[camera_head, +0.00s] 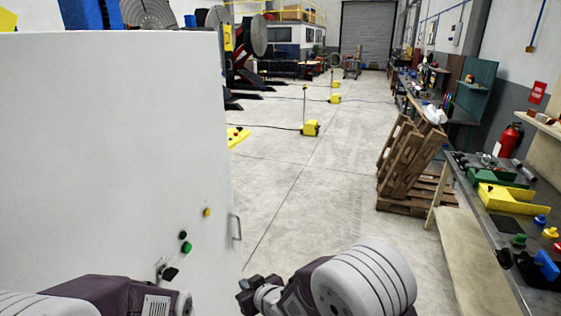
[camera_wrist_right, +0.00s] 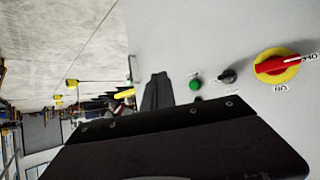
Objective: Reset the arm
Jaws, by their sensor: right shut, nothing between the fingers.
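My right gripper (camera_head: 246,291) is low in the head view, in front of a pale cabinet (camera_head: 110,150), near its right edge. In the right wrist view its dark fingers (camera_wrist_right: 157,90) are closed together and empty, apart from the panel controls. The cabinet carries a yellow control (camera_head: 207,212), a black one (camera_head: 182,235) and a green button (camera_head: 186,247). The wrist view shows a red-and-yellow rotary switch (camera_wrist_right: 277,65), a black knob (camera_wrist_right: 227,76) and a green button (camera_wrist_right: 195,84).
A handle (camera_head: 236,228) sits at the cabinet's right edge. Wooden pallets (camera_head: 408,165) and a workbench (camera_head: 515,235) with coloured parts line the right. Yellow floor units (camera_head: 310,128) and positioners (camera_head: 235,50) stand farther off. The middle floor is clear.

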